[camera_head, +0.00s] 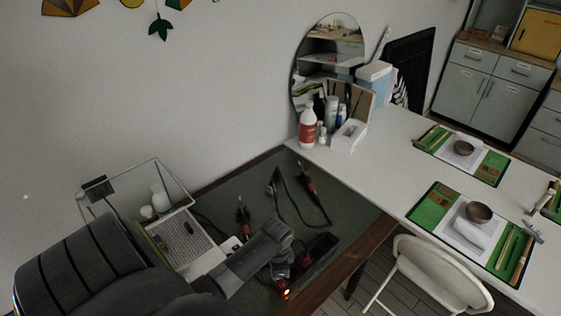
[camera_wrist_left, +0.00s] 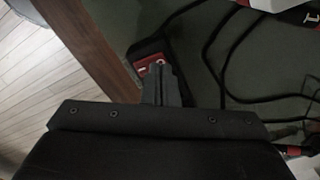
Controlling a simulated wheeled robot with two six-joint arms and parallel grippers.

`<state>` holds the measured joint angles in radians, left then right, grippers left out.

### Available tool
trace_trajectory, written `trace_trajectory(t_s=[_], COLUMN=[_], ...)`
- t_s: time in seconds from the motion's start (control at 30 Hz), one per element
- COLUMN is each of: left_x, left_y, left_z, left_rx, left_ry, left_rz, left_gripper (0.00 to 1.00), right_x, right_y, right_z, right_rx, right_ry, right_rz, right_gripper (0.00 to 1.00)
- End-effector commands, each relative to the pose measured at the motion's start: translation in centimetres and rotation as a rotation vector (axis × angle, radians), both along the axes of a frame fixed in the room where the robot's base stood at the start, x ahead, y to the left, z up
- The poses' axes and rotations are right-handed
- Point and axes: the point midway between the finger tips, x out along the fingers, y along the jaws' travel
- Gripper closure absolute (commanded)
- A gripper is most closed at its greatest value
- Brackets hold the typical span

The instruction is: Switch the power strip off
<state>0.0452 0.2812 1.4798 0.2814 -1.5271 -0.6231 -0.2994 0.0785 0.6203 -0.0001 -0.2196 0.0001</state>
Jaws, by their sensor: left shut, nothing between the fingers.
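The black power strip (camera_head: 322,244) lies on the dark green bench mat near its wooden front edge. Its near end is partly hidden by my left gripper (camera_head: 281,272) in the head view, where a small orange-red glow (camera_head: 286,293) shows just beside the gripper. In the left wrist view the strip's black end (camera_wrist_left: 149,47) carries a red switch (camera_wrist_left: 149,64) with pale marks. My left gripper (camera_wrist_left: 159,70) is shut and empty, its fingertips over or at the switch; I cannot tell whether they touch it. My right gripper is not in view.
Black cables (camera_wrist_left: 232,60) and red-and-black tools (camera_head: 308,182) lie on the mat. A white grid tray (camera_head: 190,243) and a clear box are behind my left arm. A white table (camera_head: 385,175) with green mats and a white chair (camera_head: 435,270) are to the right.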

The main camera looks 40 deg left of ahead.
Motion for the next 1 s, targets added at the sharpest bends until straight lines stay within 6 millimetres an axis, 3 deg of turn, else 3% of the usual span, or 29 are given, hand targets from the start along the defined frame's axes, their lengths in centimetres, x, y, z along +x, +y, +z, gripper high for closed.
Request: trace_trajectory(t_s=[1.0], left_x=[0.01], left_y=[-0.02], left_z=[-0.86], left_rx=[0.000], left_ry=[0.000], left_rz=[0.000], left_gripper=[1.00], right_x=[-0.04], right_y=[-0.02], right_z=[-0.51], right_rx=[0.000], right_ry=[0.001], right_rz=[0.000], right_gripper=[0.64])
